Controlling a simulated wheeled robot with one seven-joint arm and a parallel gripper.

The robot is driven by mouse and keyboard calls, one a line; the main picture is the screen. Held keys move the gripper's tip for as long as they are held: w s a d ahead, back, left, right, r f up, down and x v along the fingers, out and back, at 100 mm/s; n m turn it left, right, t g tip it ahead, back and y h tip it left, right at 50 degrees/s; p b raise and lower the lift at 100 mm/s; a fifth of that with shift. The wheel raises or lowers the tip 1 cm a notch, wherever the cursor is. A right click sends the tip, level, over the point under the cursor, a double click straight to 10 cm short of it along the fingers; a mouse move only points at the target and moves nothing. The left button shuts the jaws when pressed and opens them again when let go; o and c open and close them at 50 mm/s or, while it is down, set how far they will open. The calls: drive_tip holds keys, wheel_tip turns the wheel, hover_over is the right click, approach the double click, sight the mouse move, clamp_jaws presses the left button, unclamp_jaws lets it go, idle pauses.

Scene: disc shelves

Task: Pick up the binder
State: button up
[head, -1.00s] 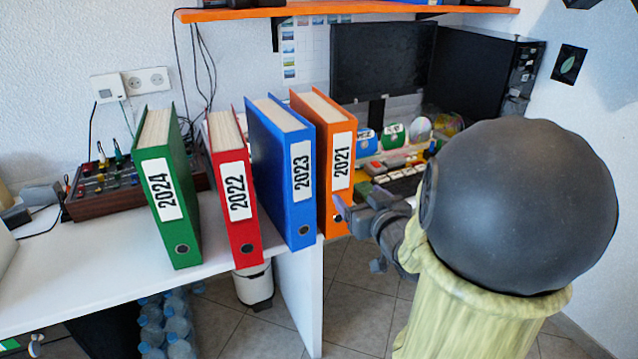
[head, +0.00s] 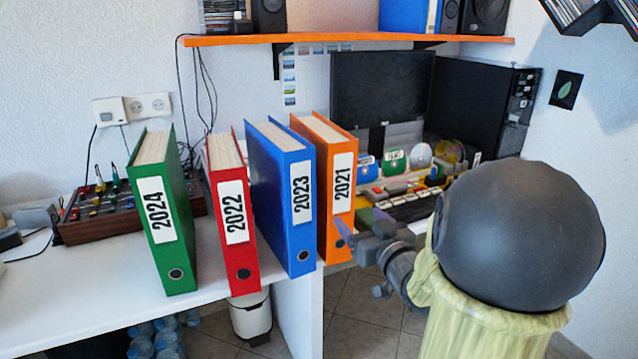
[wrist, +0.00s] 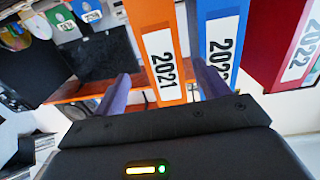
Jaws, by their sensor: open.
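Four upright binders stand in a row on the white desk: green 2024 (head: 162,210), red 2022 (head: 233,215), blue 2023 (head: 283,195) and orange 2021 (head: 337,190). The task does not say which binder is meant. My gripper (head: 360,224) is beside the lower spine of the orange binder. In the wrist view my open gripper (wrist: 163,88) has its two purple fingers on either side of the orange binder (wrist: 152,18). The right finger overlaps the blue binder (wrist: 218,12) in that picture. I cannot tell whether either finger touches a binder.
The white desk (head: 80,290) ends just right of the orange binder. A mixer box (head: 90,215) stands behind the green binder. An orange shelf (head: 350,38) hangs above. A monitor (head: 380,90) and discs stand behind, at the right.

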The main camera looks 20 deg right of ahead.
sight(342, 200)
drive_tip(key=shift+w+d+r+p, duration=0.1)
drive_tip(key=shift+w+r+p, duration=0.35)
drive_tip(key=shift+p, duration=1.6)
drive_tip(key=shift+w+f+p, duration=0.1)
drive_tip(key=shift+w+p, duration=0.05)
drive_tip(key=shift+p, duration=0.3)
drive_tip(key=p, duration=0.5)
drive_tip(key=shift+w+f+p, duration=0.1)
drive_tip(key=shift+w+p, duration=0.25)
drive_tip(key=shift+w, duration=0.05)
drive_tip(key=w, duration=0.7)
drive_tip(key=shift+w+f, duration=0.15)
drive_tip(key=shift+f, duration=0.05)
drive_tip(key=w, duration=0.5)
drive_tip(key=shift+w+p, duration=0.1)
drive_tip(key=shift+p, duration=0.25)
